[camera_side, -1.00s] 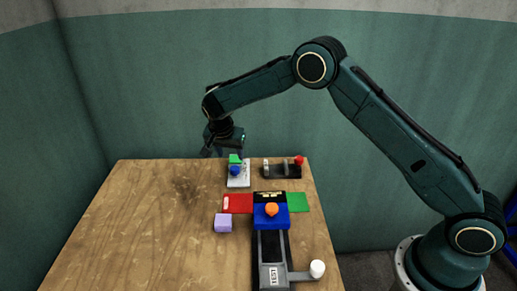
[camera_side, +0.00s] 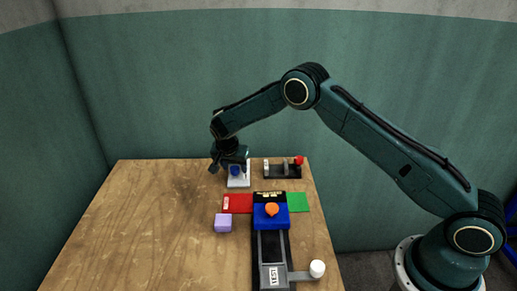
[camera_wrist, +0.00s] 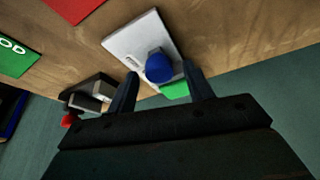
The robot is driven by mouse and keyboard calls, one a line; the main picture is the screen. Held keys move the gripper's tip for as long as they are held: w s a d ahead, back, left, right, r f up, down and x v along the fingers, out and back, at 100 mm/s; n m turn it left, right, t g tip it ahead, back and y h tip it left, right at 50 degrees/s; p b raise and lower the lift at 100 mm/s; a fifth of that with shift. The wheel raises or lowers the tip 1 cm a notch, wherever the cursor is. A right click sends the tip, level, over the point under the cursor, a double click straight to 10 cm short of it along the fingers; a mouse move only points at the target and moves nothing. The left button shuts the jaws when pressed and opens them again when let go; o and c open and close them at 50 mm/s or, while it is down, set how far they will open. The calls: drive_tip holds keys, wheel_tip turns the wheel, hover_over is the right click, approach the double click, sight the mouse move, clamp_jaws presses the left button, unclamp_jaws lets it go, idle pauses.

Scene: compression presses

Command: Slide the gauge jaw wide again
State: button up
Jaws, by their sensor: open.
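A white plate (camera_side: 238,182) near the far edge of the table bears a blue round knob (camera_side: 236,171) and a green block, which the gripper hides in the side view. In the wrist view the blue knob (camera_wrist: 159,68) lies between the fingers, and the green block (camera_wrist: 175,90) is just behind it. My gripper (camera_side: 230,167) is open and low over the plate; I cannot tell whether the fingers touch the knob. A dark gauge-like fixture (camera_side: 283,175) with pale upright jaws and a red knob (camera_side: 299,160) stands to its right. Which one is the gauge is not clear.
A blue press block (camera_side: 268,222) with an orange knob sits on a dark rail with a white-knobbed lever (camera_side: 317,268). Red (camera_side: 238,204) and green (camera_side: 298,202) pads flank it. A lilac cube (camera_side: 223,223) lies left. The table's left side is clear.

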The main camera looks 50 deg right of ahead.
clamp_jaws()
drive_tip(key=shift+s+a, duration=1)
drive_tip(key=shift+a, duration=0.05)
unclamp_jaws()
drive_tip(key=shift+r, duration=0.15)
drive_tip(key=v, duration=1.3)
drive_tip(key=shift+r, duration=0.3)
drive_tip(key=shift+a, duration=0.1)
